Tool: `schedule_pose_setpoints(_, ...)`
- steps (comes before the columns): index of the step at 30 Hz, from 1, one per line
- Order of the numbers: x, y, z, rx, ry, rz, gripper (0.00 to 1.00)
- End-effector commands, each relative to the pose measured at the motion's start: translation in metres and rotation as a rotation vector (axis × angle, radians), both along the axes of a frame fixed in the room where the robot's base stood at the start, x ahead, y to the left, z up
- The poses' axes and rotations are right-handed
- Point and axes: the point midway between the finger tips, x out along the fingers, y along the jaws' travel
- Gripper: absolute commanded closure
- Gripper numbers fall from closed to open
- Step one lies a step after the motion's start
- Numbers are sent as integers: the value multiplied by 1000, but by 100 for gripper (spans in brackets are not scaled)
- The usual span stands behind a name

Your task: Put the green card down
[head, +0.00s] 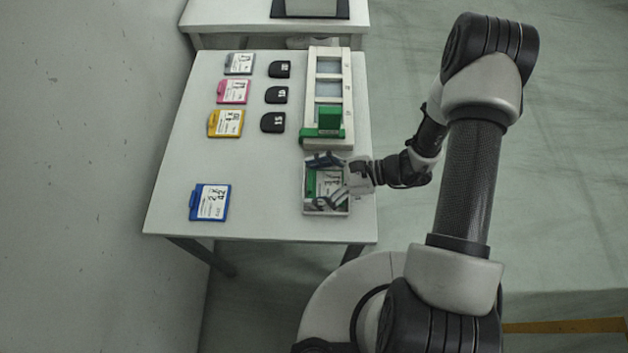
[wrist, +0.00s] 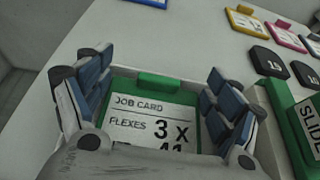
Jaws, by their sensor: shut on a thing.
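The green card (wrist: 150,125) is a job card with a white printed label and a green edge and tab. In the wrist view it sits between the two fingers of my gripper (wrist: 158,110), which is shut on it. In the head view my gripper (head: 328,180) is over a shallow pale-rimmed tray (head: 327,213) near the table's front right corner, and part of the green card (head: 311,183) shows there. The fingers cover much of the card in that view. I cannot tell whether the card touches the tray floor.
A white rack (head: 310,100) with a green slide block (head: 329,119) stands just behind the tray. A blue card (head: 209,202) lies left. Yellow (head: 226,123), pink (head: 233,91) and grey (head: 239,63) cards lie behind, beside black tags (head: 273,122). The table's front middle is clear.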

Motion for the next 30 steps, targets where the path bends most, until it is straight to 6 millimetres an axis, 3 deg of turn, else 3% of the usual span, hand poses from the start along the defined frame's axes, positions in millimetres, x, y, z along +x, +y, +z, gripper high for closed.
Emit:
schedule_pose_setpoints(2, 0, 0, -4, 0, 0, 0, 39)
schedule_pose_setpoints(3, 0, 0, -3, 0, 0, 0, 13)
schedule_pose_setpoints(6, 0, 0, -3, 0, 0, 0, 7)
schedule_pose_setpoints(19, 0, 0, 3, 0, 0, 0, 7)
schedule_pose_setpoints(30, -1, -69, 32, -1, -2, -6, 7)
